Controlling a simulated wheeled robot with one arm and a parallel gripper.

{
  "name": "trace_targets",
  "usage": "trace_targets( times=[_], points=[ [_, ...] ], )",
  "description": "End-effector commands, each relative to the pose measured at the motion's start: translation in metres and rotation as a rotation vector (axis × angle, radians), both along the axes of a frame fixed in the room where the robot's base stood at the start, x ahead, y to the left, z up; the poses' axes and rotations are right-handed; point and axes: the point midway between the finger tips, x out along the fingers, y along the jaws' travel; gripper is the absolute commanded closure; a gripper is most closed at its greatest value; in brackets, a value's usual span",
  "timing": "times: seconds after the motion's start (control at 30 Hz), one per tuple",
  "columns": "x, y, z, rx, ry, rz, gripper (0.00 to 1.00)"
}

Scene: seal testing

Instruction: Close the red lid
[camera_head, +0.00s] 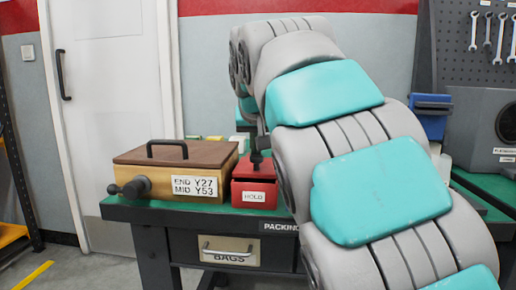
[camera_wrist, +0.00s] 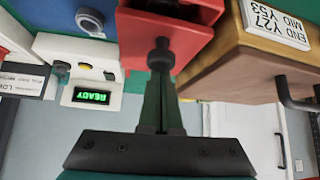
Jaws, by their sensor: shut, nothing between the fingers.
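The small red box (camera_head: 254,195) with a "HOLD" label stands on the green bench top in the head view, left of my arm. Its red lid (camera_head: 243,166) is at the top; how far it is open is hard to tell there. In the upside-down wrist view, the red lid (camera_wrist: 192,42) fills the top middle, with a dark gap beside the red box wall. A black knob (camera_wrist: 161,55) is on the lid. My gripper (camera_wrist: 161,80) is shut and empty, its fingertips at the knob, seemingly touching or very close. My arm hides part of the bench in the head view.
A wooden box (camera_head: 160,180) with a brown lid, black handle and side knob stands close left of the red box. A white device (camera_wrist: 95,75) reading "READY" is on the other side. A drawer marked "BAGS" (camera_head: 228,250) is below.

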Motion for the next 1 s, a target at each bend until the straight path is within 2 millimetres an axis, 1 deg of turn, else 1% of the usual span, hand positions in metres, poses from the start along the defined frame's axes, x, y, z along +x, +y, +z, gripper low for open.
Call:
trace_targets(
  times=[0.03, 0.1, 0.2, 0.33, 0.77, 0.87, 1.0],
  points=[
    [-0.009, 0.001, -0.001, -0.001, 0.000, 0.001, 1.00],
    [-0.018, 0.001, 0.000, 0.000, -0.003, 0.001, 1.00],
    [-0.026, 0.001, -0.001, 0.000, -0.001, 0.000, 1.00],
    [-0.030, 0.001, -0.001, 0.000, 0.001, 0.000, 1.00],
    [-0.031, 0.001, -0.002, -0.002, 0.009, -0.001, 1.00],
    [-0.027, 0.000, -0.001, -0.002, 0.009, -0.001, 1.00],
    [-0.014, -0.001, 0.004, 0.000, 0.004, -0.001, 1.00]
  ],
)
